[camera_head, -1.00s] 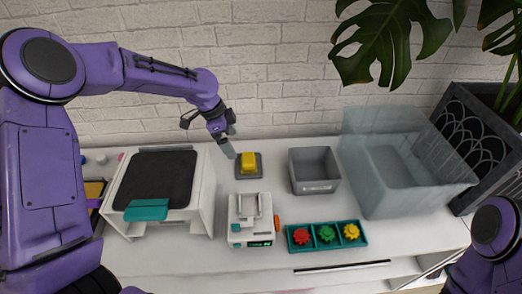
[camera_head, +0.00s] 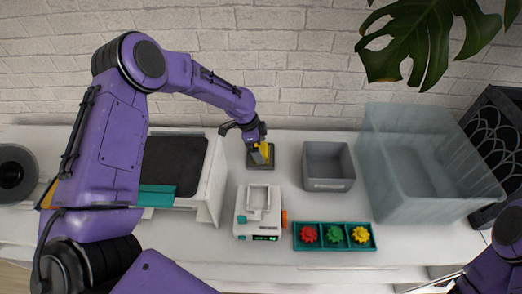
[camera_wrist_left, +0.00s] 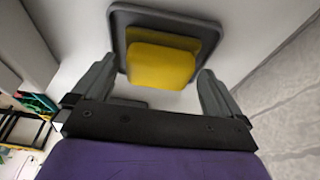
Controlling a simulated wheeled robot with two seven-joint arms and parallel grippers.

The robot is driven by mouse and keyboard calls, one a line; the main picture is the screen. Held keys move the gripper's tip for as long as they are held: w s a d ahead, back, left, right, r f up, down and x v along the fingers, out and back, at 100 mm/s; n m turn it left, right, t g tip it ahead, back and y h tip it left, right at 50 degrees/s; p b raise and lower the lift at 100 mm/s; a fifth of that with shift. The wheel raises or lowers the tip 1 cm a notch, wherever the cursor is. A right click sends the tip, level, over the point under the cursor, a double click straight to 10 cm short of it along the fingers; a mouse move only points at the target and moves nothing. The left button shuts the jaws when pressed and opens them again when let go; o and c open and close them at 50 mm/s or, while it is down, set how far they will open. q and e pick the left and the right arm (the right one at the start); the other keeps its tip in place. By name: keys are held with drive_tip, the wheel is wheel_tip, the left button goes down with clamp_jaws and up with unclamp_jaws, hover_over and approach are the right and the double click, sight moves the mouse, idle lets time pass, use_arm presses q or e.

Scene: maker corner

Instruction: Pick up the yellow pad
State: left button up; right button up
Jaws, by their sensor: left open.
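The yellow pad (camera_wrist_left: 160,62) sits on a small dark grey tray (camera_wrist_left: 119,32) on the white counter. In the left wrist view it lies ahead of and between the two fingers of my left gripper (camera_wrist_left: 152,88), which is open and empty. In the head view my left gripper (camera_head: 259,152) is over the tray and partly hides the yellow pad (camera_head: 265,149). I cannot tell whether the fingers touch the pad. My right gripper is not in view; only part of my right arm shows at the lower right.
A grey bin (camera_head: 328,184) stands right of the tray, with a large translucent tub (camera_head: 430,205) beyond it. A white device (camera_head: 258,222) and a teal gear tray (camera_head: 334,246) stand in front. A white box-shaped machine (camera_head: 207,190) is at the left.

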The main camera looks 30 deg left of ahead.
use_arm(q)
drive_tip(key=shift+s+r, duration=0.1)
drive_tip(key=shift+c, duration=0.9)
drive_tip(key=c, duration=0.8)
drive_tip(key=shift+c, duration=0.2)
